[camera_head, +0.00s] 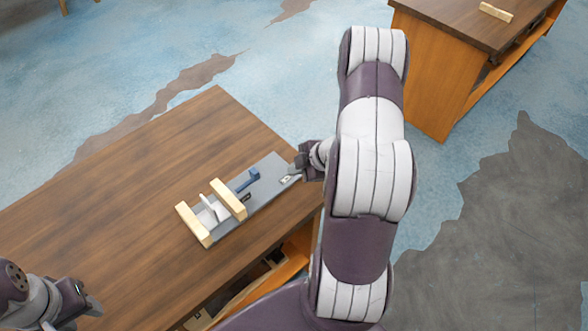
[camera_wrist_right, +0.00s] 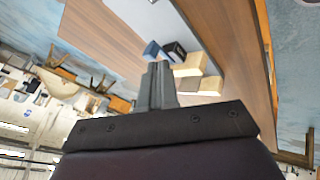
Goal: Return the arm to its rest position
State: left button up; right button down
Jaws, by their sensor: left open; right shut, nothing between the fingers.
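My right arm (camera_head: 370,175) rises through the middle of the head view. Its gripper (camera_head: 302,165) is over the right end of a grey board on the table; I cannot tell whether it touches the board. In the right wrist view, the fingers of this gripper (camera_wrist_right: 156,85) are together with nothing between them. My left gripper (camera_head: 82,300) is open and empty at the lower left, by the near part of the table.
The grey board (camera_head: 264,199) carries pale wooden blocks (camera_head: 229,199), a white piece and a blue part (camera_head: 247,179). It lies on a brown wooden table (camera_head: 130,190). Another wooden table (camera_head: 440,70) stands at the upper right, with open floor between.

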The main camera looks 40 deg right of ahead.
jog(key=s+d+m+g+h, duration=0.4)
jog(key=s+m, duration=0.2)
jog(key=m, duration=0.3)
jog(key=s+a+r+m+g, duration=0.2)
jog(key=a+r+m, duration=0.1)
jog(key=a, duration=0.1)
jog(key=a+r, duration=0.4)
jog(key=a, duration=0.4)
jog(key=s+a+r+m+y+b, duration=0.1)
jog(key=a+r, duration=0.4)
jog(key=a, duration=0.4)
jog(key=shift+s+a+r+t, duration=0.15)
jog(key=shift+s+a+t, duration=0.1)
jog(key=shift+a+t, duration=0.05)
